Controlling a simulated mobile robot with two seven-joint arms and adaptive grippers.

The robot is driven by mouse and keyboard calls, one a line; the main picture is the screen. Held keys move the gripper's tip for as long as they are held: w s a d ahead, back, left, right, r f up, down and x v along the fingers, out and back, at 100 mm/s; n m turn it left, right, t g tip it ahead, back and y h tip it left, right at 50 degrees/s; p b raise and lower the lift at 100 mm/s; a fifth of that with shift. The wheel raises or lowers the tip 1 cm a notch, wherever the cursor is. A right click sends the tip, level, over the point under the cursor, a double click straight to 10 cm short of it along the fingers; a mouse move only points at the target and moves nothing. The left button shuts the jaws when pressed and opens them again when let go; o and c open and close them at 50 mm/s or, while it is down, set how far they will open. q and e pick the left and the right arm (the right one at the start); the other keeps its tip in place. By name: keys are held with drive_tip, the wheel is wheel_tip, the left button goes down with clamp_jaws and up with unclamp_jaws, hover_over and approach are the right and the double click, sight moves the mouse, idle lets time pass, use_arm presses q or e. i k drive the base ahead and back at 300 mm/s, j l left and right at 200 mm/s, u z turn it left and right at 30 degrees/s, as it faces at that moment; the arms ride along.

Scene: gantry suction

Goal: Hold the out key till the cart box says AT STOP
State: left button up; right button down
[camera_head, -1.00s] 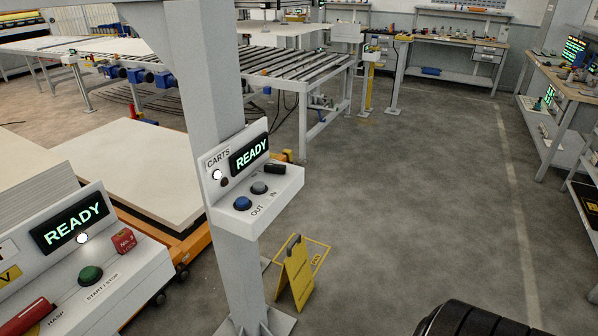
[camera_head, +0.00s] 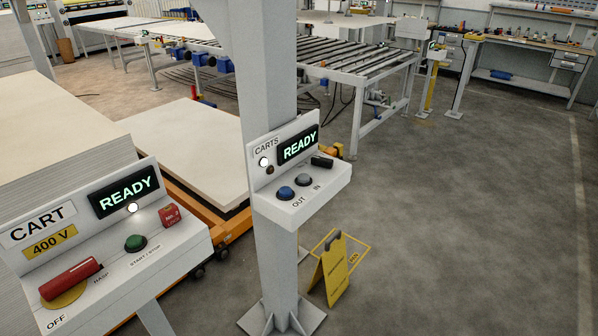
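The carts box (camera_head: 300,185) is mounted on a grey post in the middle of the head view. Its display (camera_head: 298,145) reads READY in green. A white lamp on its left is lit, with a dark lamp beside it. The blue out key (camera_head: 285,193) is at the left of its sloped panel, above the label OUT. Nothing touches the keys. Neither of my grippers is in view.
A second box (camera_head: 110,245) marked CART 400 V at lower left shows READY, with a red hasp handle (camera_head: 71,278) and green button (camera_head: 135,242). Boards lie on an orange cart (camera_head: 238,222) behind. A yellow floor sign (camera_head: 334,270) stands right of the post. Floor at right is clear.

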sight(285, 192)
drive_tip(key=i+l+u, duration=0.55)
drive_tip(key=i+l, duration=0.2)
drive_tip(key=l, duration=0.1)
